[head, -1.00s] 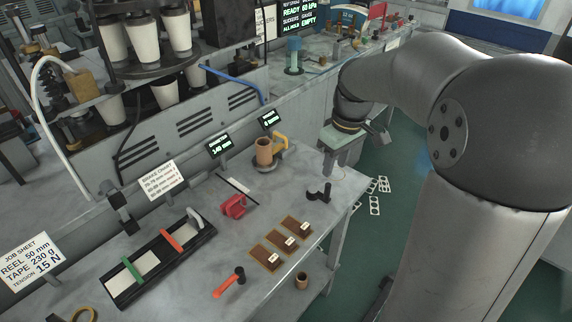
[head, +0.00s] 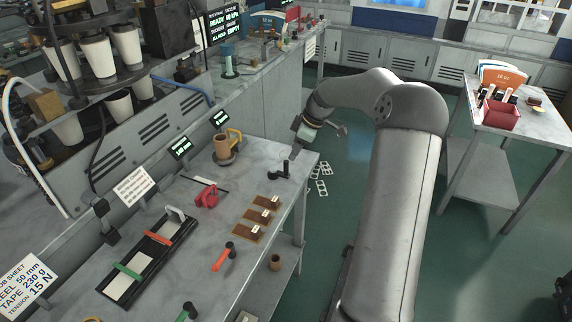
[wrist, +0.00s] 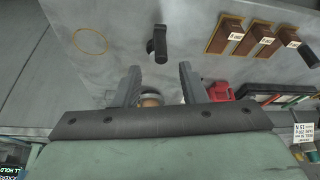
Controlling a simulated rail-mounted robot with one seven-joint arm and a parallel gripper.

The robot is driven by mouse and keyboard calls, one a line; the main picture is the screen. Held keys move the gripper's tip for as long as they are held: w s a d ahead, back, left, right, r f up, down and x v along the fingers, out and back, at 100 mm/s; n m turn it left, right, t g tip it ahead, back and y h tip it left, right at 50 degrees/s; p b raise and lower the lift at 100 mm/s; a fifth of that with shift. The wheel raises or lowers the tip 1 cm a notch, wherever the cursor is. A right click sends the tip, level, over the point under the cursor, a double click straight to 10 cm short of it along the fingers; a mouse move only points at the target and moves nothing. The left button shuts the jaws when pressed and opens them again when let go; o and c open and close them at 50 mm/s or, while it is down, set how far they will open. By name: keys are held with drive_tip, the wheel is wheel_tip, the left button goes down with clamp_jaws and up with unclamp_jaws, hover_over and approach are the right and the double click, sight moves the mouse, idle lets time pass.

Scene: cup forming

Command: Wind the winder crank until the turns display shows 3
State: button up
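The black winder crank (head: 281,172), with an upright knob, is on the near bench by its right end. It also shows in the wrist view (wrist: 158,45), beyond my fingertips. My gripper (head: 298,150) is above the bench's far right corner, beside the crank and apart from it. In the wrist view my gripper (wrist: 159,80) is open, its fingers wide apart with nothing gripped. A brown reel (head: 222,147) with a yellow clamp stands behind the crank. Two small displays, a farther one (head: 219,118) and a nearer one (head: 180,148), have lit text too small to read.
A thin yellow ring (wrist: 90,40) lies near the crank. A side table (head: 540,122) stands at right, across open green floor.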

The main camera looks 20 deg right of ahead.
sight(288, 161)
drive_tip(key=p+x, duration=0.1)
drive_tip(key=x, duration=0.7)
drive_tip(key=shift+f, duration=0.1)
drive_tip(key=shift+c, duration=0.4)
clamp_jaws()
